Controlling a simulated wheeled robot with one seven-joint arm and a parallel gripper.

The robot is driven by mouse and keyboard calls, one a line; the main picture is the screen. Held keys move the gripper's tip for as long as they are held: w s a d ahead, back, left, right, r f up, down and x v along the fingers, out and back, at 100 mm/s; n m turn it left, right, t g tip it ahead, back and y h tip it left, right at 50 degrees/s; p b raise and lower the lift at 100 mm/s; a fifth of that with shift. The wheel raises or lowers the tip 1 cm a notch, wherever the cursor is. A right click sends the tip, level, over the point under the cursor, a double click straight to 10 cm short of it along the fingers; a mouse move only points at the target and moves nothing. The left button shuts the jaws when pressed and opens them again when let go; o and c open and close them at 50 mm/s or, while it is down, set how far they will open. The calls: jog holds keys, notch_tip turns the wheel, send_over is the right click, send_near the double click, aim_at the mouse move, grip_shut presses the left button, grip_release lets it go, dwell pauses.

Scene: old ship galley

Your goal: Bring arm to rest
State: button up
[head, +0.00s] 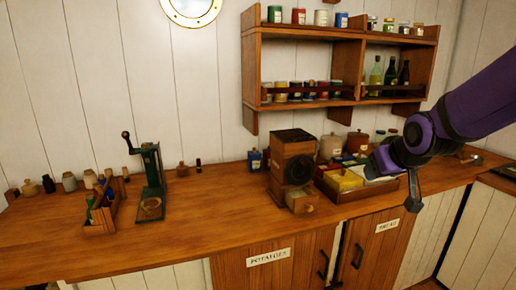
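My purple arm (475,108) reaches in from the right edge. My gripper (394,186) hangs at its end, in front of the right part of the wooden counter (225,213). Its dark fingers are spread apart, one toward the left and one pointing down. I see nothing between them. The gripper overlaps the right side of a wooden tray (352,193) in the picture; I cannot tell whether it touches the tray or how far above the counter it is.
The tray holds a yellow packet (343,180). A wooden box with a dark round front (292,168) stands left of it. A green hand-cranked device (152,180) and a bottle caddy (104,207) stand further left. A wall shelf (305,105) hangs above. The counter's middle is clear.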

jog(key=s+r+m+g, duration=0.1)
jog(key=s+r, duration=0.2)
jog(key=s, duration=0.9)
jog(key=s+d+r+g, duration=0.1)
jog(key=s+r+g, duration=0.1)
jog(key=s, duration=1)
jog(key=shift+s+d+r+m+g, duration=0.2)
jog(key=shift+d+r+m+g, duration=0.15)
jog(key=shift+r, duration=0.2)
jog(key=shift+a, duration=0.1)
